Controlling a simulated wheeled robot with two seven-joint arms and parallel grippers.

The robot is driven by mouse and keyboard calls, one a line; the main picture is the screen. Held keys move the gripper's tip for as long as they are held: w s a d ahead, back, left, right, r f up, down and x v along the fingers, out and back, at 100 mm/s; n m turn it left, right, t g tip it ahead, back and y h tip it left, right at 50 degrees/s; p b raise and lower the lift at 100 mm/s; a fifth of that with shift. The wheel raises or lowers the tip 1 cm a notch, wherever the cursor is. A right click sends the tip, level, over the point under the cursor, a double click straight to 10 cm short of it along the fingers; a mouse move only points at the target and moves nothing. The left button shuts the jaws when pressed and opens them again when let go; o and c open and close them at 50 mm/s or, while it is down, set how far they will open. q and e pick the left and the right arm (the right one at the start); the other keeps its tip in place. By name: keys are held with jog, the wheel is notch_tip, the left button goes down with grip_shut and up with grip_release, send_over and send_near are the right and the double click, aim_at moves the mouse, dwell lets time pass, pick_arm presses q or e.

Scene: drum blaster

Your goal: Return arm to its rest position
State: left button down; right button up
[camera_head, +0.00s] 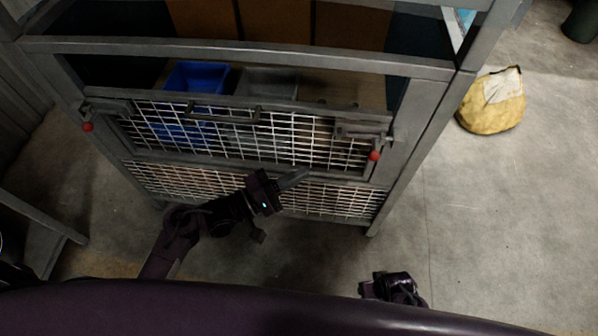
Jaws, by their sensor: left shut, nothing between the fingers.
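My left gripper (293,179) is in front of the lower part of a grey metal cage cart, at the middle of the view. Its fingers point to the right and are shut with nothing between them. Whether it touches the wire mesh gate (245,138) cannot be told. My left arm (190,225) reaches up from the lower left. Part of my right arm (395,288) shows low at the right; its fingers cannot be made out.
The cart's mesh gate is upright, with red knobs at its left (87,127) and right (375,156). A blue bin (196,76) and a grey bin (268,83) sit behind it. A yellow sack (492,103) lies on the floor at right.

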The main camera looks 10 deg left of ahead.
jog(key=shift+w, duration=0.1)
